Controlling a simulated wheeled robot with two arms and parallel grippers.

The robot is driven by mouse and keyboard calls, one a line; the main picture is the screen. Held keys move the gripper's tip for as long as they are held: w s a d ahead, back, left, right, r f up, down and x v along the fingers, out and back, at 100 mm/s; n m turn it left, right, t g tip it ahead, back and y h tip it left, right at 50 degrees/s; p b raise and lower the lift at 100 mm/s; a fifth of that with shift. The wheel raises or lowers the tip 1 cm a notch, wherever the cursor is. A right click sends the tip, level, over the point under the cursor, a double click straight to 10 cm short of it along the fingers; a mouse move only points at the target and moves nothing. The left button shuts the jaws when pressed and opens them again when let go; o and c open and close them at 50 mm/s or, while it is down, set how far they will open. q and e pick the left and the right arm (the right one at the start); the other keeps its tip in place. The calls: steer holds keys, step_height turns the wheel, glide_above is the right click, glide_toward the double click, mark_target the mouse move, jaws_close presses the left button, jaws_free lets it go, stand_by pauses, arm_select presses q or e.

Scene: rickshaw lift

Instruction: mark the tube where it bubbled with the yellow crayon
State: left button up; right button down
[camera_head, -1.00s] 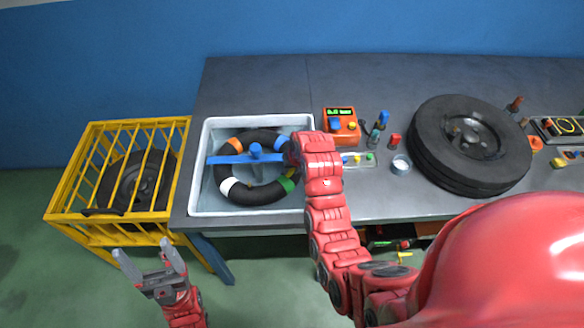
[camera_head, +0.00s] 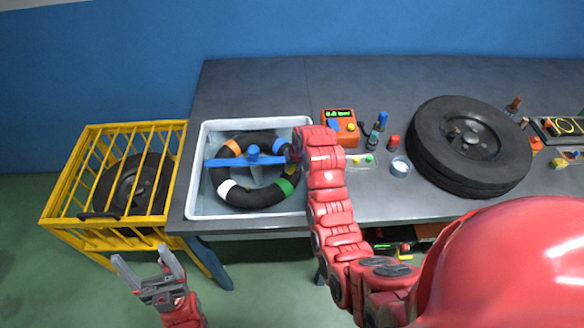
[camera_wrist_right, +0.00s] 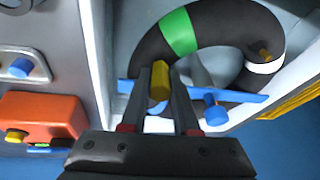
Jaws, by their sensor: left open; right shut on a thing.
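The black tube (camera_head: 256,196), a ring with orange, white and green bands, lies in a white basin (camera_head: 203,205) under a blue crossbar (camera_head: 226,162). It also shows in the right wrist view (camera_wrist_right: 222,22). My right gripper (camera_wrist_right: 161,75) is shut on the yellow crayon (camera_wrist_right: 159,82), over the basin's right side near the crossbar and the green band. I cannot tell whether the crayon touches the tube. In the head view my right arm hides the crayon and part of the tube's right side. My left gripper (camera_head: 148,268) is open and empty, low in front of the yellow cage.
A yellow cage (camera_head: 62,212) holding a dark wheel stands left of the bench. On the bench are an orange device (camera_head: 341,124), small bottles, a small cup (camera_head: 400,167) and a large tyre (camera_head: 470,145). The back of the bench is clear.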

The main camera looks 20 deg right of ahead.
steer(key=shift+s+a+f, duration=0.1)
steer(key=shift+s+a, duration=0.7)
steer(key=shift+s, duration=0.05)
steer(key=shift+w, duration=0.1)
steer(key=shift+w+d+b, duration=0.55)
steer(key=shift+w+d, duration=0.2)
steer(key=shift+d, duration=0.05)
steer(key=shift+s+a, duration=0.4)
steer(key=shift+s, duration=0.05)
stand_by(0.3)
